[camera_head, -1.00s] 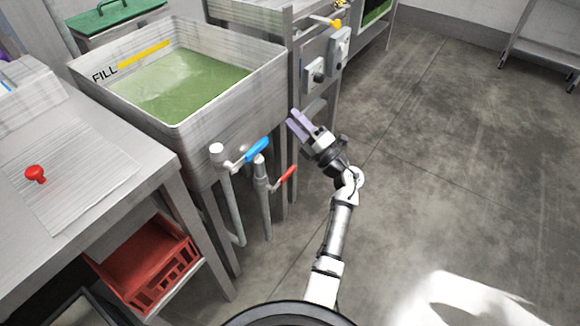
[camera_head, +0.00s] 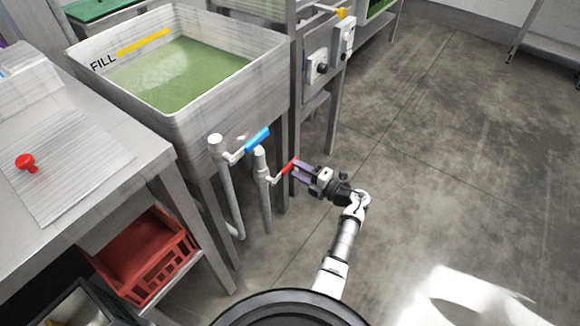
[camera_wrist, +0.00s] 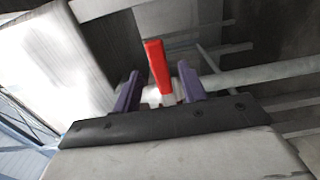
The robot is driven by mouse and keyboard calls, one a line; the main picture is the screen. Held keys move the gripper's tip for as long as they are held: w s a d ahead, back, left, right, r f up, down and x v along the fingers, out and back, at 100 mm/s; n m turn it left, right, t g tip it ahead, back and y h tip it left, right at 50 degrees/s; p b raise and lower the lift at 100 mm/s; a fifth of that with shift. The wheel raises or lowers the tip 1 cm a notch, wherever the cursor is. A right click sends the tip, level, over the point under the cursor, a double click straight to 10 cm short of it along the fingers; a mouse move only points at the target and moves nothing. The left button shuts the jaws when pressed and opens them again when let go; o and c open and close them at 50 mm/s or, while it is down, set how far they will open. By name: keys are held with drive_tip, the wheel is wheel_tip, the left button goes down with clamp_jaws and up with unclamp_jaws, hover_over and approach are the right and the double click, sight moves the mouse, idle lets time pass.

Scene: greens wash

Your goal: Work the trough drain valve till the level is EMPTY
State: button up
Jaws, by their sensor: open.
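The steel trough (camera_head: 215,112) holds green water, its surface below the yellow band marked FILL (camera_head: 143,41) on the back wall. Under its front are two pipes with lever valves, one with a blue handle (camera_head: 257,139) and one with a red handle (camera_head: 288,168). No label shows which is the drain. My gripper (camera_head: 298,170) is at the end of the red handle. In the wrist view the red handle (camera_wrist: 156,66) stands between the two purple fingers of my open gripper (camera_wrist: 160,90), with gaps on both sides.
A steel table (camera_head: 60,215) with a red knob (camera_head: 26,162) stands at left, a red crate (camera_head: 140,262) on its lower shelf. A post with switch boxes (camera_head: 318,68) rises right of the trough. The floor at right is clear.

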sight(292, 167)
drive_tip(key=shift+x, duration=1.95)
clamp_jaws()
drive_tip(key=shift+b, duration=0.3)
